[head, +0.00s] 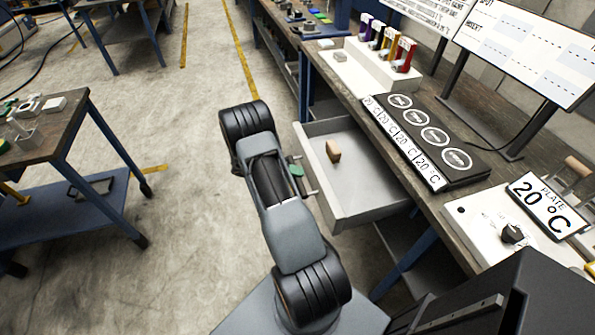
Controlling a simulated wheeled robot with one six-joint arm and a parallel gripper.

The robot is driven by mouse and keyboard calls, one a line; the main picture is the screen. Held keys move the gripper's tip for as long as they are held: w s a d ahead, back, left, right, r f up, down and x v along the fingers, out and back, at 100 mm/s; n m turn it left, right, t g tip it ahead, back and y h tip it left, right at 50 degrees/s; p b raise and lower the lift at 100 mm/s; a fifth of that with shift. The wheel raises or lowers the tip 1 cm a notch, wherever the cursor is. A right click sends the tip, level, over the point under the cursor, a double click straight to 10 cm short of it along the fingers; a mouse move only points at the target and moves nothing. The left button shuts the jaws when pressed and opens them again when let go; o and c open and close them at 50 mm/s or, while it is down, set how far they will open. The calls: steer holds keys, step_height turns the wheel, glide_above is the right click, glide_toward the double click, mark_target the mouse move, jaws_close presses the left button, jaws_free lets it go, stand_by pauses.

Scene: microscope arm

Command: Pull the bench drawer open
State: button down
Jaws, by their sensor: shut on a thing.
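The bench drawer (352,208) is a light grey box that stands pulled out from under the bench on the right. A small tan wooden block (333,151) is inside it. The drawer's bar handle (312,191) runs along its front face, which points left. My gripper (298,171) is at the handle, shut on it. My arm hides most of the gripper, and only a green part and the tip area show beside the drawer front.
The bench top (346,96) carries a black plate (424,142) with several round pads, a rack of coloured items (378,62) and a white device (500,222). Another table (52,140) stands at the left. The floor between is clear.

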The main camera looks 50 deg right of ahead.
steer(key=shift+w+a, duration=0.3)
steer(key=shift+a, duration=0.1)
steer(key=c, duration=0.9)
jaws_free()
steer(key=shift+c, duration=0.2)
steer(key=b+v, duration=0.1)
steer(key=v, duration=1.2)
steer(key=shift+w+a+b, duration=0.2)
steer(key=shift+a+b, duration=0.1)
steer(key=shift+b, duration=0.1)
steer(key=shift+r, duration=0.15)
